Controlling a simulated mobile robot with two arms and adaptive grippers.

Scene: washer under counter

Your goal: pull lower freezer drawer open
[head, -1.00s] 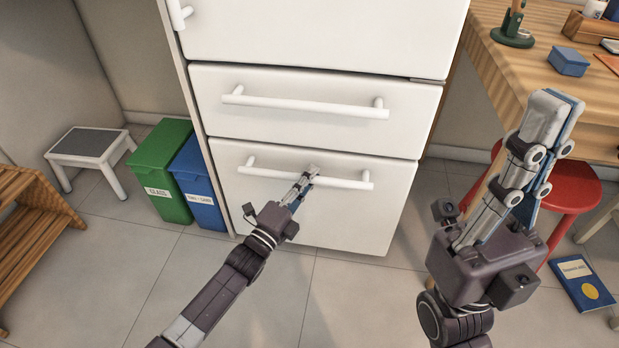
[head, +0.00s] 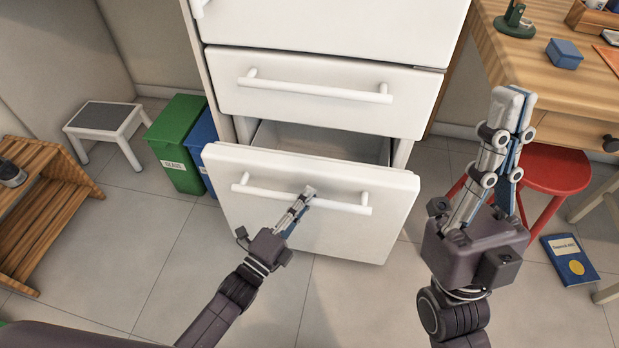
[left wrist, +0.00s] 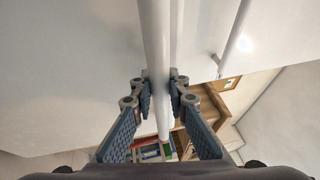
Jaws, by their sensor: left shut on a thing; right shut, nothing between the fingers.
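The lower freezer drawer (head: 330,233) is pulled partly out, and its grey inside shows behind the white front. Its white bar handle (head: 258,192) runs across the front. My left gripper (head: 308,194) is shut on this handle near its middle. In the left wrist view the fingers (left wrist: 160,88) sit on both sides of the white handle bar (left wrist: 156,40). The upper drawer (head: 320,112) above is shut. My right gripper (head: 512,97) is shut and empty, raised in front at the right, away from the freezer.
A green bin (head: 175,150) and a blue bin (head: 201,133) stand left of the drawer. A step stool (head: 103,117) and wooden shelf (head: 40,215) are further left. A red stool (head: 556,170) and blue book (head: 569,260) are at the right. Floor before the drawer is clear.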

